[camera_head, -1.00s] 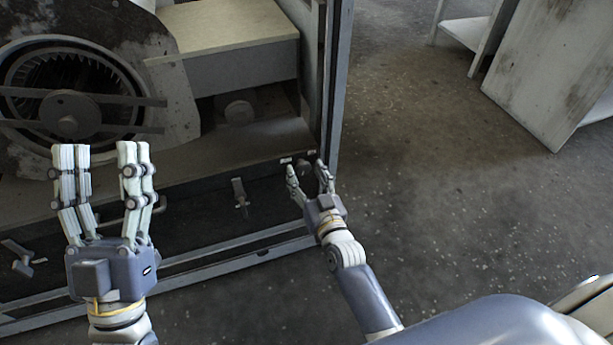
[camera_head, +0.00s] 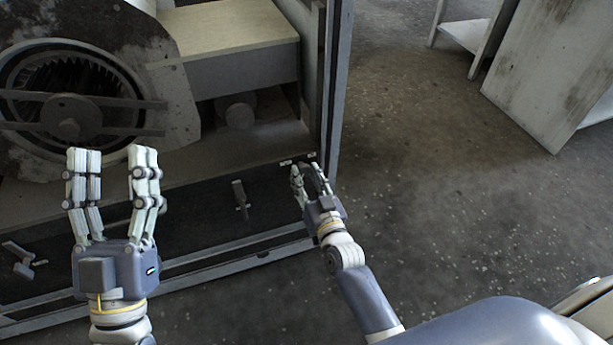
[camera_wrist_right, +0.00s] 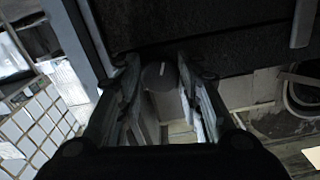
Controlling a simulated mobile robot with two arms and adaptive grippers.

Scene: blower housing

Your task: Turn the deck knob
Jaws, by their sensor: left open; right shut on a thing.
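The deck knob (camera_wrist_right: 160,76) is a round dark knob with a white line on its face, seen in the right wrist view at the front panel. My right gripper (camera_wrist_right: 165,95) has its fingers on both sides of the knob and is shut on it. In the head view my right gripper (camera_head: 308,178) is at the right end of the dark front deck (camera_head: 190,205), and its fingers mostly hide the knob. My left gripper (camera_head: 113,165) is open and empty, held in front of the blower housing.
A lever handle (camera_head: 240,194) stands on the deck left of my right gripper, and another handle (camera_head: 20,256) is at the far left. The blower wheel (camera_head: 70,105) is behind my left gripper. A frame post (camera_head: 336,90) rises at the right. Open floor lies right of it.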

